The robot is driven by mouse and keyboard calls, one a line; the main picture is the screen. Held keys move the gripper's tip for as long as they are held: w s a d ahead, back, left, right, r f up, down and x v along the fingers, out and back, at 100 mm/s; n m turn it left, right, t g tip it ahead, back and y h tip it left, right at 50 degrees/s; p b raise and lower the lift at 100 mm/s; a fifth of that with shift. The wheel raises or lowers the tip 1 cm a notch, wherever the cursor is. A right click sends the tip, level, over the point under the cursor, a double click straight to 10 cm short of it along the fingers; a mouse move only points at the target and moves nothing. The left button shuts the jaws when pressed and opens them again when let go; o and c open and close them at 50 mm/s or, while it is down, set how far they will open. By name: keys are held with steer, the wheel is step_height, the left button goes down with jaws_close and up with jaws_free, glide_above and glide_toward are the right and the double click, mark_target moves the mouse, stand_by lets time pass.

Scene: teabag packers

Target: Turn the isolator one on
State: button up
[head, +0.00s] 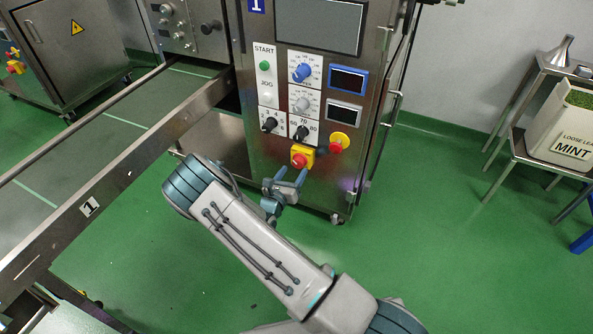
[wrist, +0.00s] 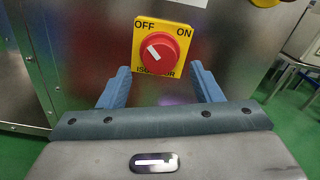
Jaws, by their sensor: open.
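The isolator is a red rotary knob (wrist: 159,53) on a yellow plate (wrist: 180,28) marked OFF at its upper left and ON at its upper right. The white line on the knob points to the upper left, toward OFF. In the head view the isolator (head: 301,157) sits low on the front of the steel cabinet with the number 1. My gripper (head: 291,172) is open just below and in front of it. In the wrist view my gripper's fingers (wrist: 160,80) stand apart on either side of the knob's lower part, with nothing between them.
A red emergency button on yellow (head: 337,144) is right of the isolator. Black selector knobs (head: 301,133), a blue dial (head: 302,72) and a green START button (head: 265,65) are above. A conveyor rail (head: 110,165) runs at left.

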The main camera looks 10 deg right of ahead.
mark_target(297, 165)
steer(key=shift+b+x, duration=0.3)
steer(key=shift+x, duration=1.5)
steer(key=c, duration=1)
